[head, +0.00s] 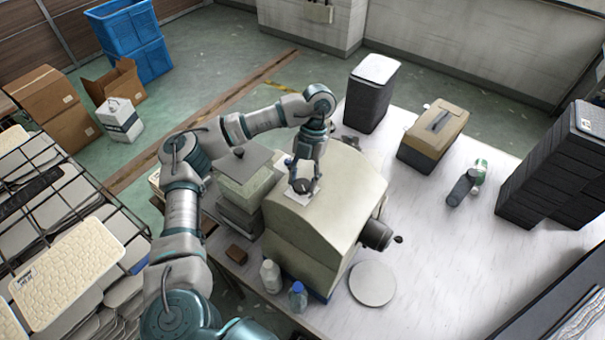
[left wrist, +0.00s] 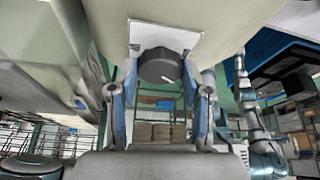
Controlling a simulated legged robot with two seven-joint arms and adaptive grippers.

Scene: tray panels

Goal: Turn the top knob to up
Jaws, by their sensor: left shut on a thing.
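The top knob (head: 301,186) is dark and round. It sits on a white plate (head: 313,196) on top of the beige machine (head: 328,212). My left gripper (head: 303,178) reaches down to it from above and is shut on it. In the left wrist view the dark knob (left wrist: 160,64) lies between the two fingers of my left gripper (left wrist: 160,88), against the white plate (left wrist: 180,38). A short pale mark shows on the knob's face, low and right of its middle in that view. My right gripper is not in view.
A dark cylinder (head: 376,235) sticks out of the machine's right side. Two bottles (head: 298,295) and a round grey disc (head: 372,283) are near its front. A stacked box with a grey lid (head: 245,160) stands close on the left. The table's right part (head: 440,255) is mostly clear.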

